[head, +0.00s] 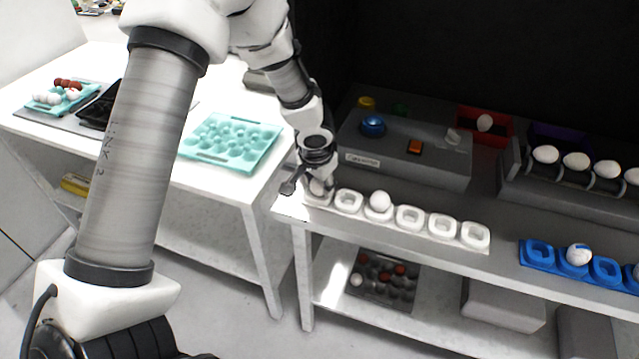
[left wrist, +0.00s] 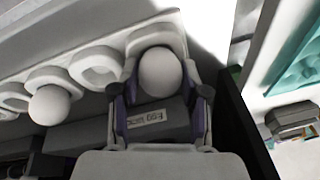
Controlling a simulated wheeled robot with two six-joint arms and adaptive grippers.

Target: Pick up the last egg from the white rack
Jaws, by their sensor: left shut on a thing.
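The white rack (head: 411,230) is a row of several cups along the table's front edge. My left gripper (head: 318,190) is at its leftmost cup, pointing down. In the left wrist view the gripper (left wrist: 160,88) has its fingers on both sides of a white egg (left wrist: 160,72), shut on it. That egg is in or just over the end cup; I cannot tell if it is lifted. A second white egg (head: 380,201) sits in the third cup, and shows in the left wrist view (left wrist: 49,105). The other white cups look empty. My right gripper is not in view.
A blue rack (head: 541,254) with a marked egg (head: 579,254) is at the right. A grey control box (head: 405,150) stands behind the white rack. A teal tray (head: 231,142) with empty hollows lies on the left table. White eggs (head: 577,162) line a roller at the right.

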